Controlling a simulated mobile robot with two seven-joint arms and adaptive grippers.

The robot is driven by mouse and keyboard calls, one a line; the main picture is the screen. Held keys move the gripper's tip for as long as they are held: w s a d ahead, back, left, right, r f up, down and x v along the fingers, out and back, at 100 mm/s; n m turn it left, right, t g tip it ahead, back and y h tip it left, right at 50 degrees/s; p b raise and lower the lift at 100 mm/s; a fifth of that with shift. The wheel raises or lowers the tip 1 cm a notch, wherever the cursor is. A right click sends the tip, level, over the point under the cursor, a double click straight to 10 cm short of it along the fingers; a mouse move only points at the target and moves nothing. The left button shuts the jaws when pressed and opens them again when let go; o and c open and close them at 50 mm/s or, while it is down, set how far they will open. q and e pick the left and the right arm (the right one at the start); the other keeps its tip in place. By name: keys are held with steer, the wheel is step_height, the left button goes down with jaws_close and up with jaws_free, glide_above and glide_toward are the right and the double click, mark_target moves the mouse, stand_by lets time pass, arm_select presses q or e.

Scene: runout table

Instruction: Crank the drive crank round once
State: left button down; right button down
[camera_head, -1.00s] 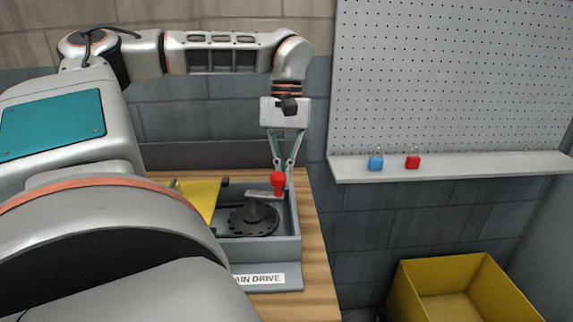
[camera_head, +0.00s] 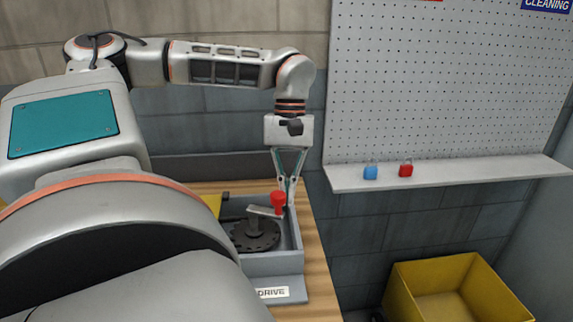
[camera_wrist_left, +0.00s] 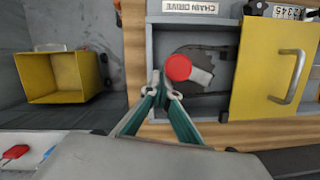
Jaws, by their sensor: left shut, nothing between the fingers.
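The drive crank has an upright red knob (camera_head: 278,201) on a grey arm (camera_head: 263,211) above a dark toothed disc (camera_head: 256,234). It sits in a grey open housing (camera_head: 272,264) with a partly hidden label reading "DRIVE". In the left wrist view the red knob (camera_wrist_left: 178,67) shows from above, with "CHAIN DRIVE" on the housing label (camera_wrist_left: 190,7). My left gripper (camera_head: 290,202) is shut and empty, right beside the knob on its right side. In the wrist view its fingertips (camera_wrist_left: 163,92) are close to the knob; whether they touch cannot be told. My right gripper is not visible.
A yellow cover (camera_wrist_left: 262,70) with a handle lies beside the crank opening. A yellow bin (camera_head: 450,285) stands on the floor at right. A shelf (camera_head: 450,175) holds a blue padlock (camera_head: 371,172) and a red padlock (camera_head: 405,170). My own arm hides the left foreground.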

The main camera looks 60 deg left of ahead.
arm_select(q)
steer(key=v, duration=1.1)
steer(key=shift+d, duration=0.15)
